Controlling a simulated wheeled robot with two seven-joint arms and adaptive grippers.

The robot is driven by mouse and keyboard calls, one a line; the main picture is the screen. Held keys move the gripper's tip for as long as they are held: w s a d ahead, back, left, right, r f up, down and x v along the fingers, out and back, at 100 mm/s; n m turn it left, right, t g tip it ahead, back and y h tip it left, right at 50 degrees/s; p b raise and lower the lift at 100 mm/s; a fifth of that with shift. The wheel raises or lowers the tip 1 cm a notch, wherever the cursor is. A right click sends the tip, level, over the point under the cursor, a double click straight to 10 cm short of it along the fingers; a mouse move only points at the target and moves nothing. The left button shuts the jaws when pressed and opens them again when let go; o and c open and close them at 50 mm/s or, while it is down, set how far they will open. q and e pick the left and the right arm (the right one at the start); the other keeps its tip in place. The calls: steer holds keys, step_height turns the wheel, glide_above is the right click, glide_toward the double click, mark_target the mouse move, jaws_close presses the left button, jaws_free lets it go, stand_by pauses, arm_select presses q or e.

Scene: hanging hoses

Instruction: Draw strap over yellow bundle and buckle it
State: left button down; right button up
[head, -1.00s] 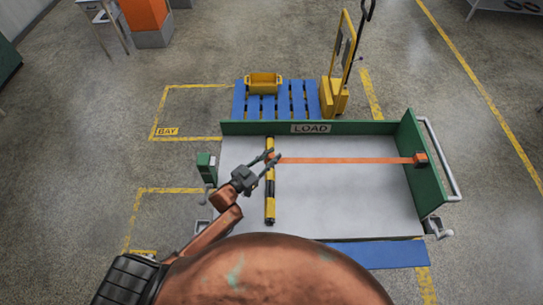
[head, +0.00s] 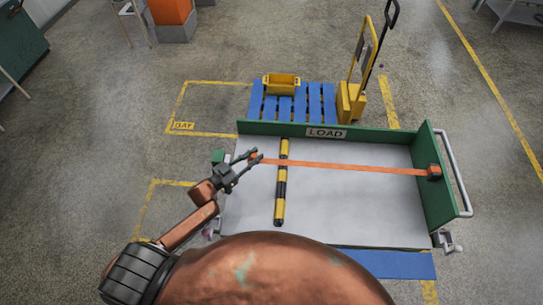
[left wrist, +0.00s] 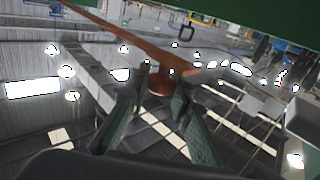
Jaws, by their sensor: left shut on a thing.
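The orange strap (head: 345,166) runs from an orange and black reel (head: 433,172) on the green right wall, left across the yellow bundle (head: 281,192). The bundle is a yellow and black banded roll lying lengthwise on the grey bed. My left gripper (head: 253,157) is shut on the strap's end, just left of the bundle, near the bed's left edge. In the left wrist view the strap end (left wrist: 160,85) sits between the fingers. A green box (head: 219,156), which may be the buckle, is at the bed's left edge, partly behind the gripper. My right gripper is out of view.

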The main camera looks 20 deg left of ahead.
arm_select(q)
steer(key=shift+s+a, duration=0.25)
steer(key=shift+a, duration=0.6)
steer(key=c, duration=1.7)
jaws_free()
steer(key=shift+c, duration=0.2)
steer(key=shift+r, duration=0.1)
step_height(320, 180, up, 10)
